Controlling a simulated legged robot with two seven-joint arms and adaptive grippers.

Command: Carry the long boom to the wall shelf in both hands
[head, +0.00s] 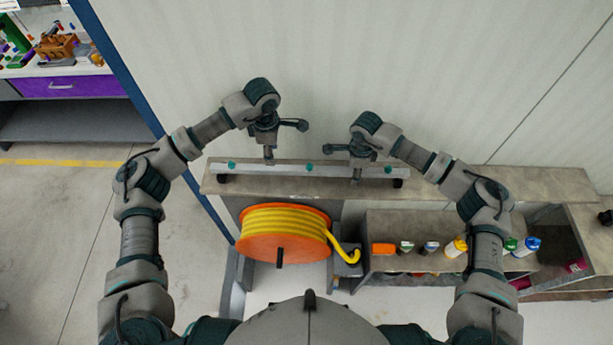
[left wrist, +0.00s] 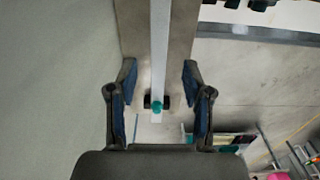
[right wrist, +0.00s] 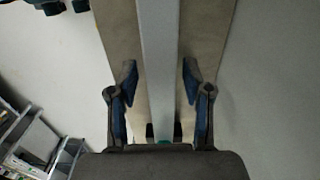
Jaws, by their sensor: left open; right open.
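The long boom (head: 290,170) is a pale grey bar with teal knobs and dark end blocks. It lies along the wall shelf (head: 440,180), a grey-brown ledge against the wall. My left gripper (head: 269,154) is above the boom's left part. In the left wrist view the boom (left wrist: 159,50) runs between its open fingers (left wrist: 158,90), with a teal knob near them. My right gripper (head: 356,178) is at the boom's right part. In the right wrist view the boom (right wrist: 158,50) passes between its open fingers (right wrist: 158,90). I cannot tell whether either gripper touches it.
An orange reel with yellow hose (head: 285,234) stands below the shelf. A lower shelf holds an orange box (head: 383,249) and several bottles (head: 456,247). A bench with a purple drawer (head: 75,87) is at the far left. The floor at left is clear.

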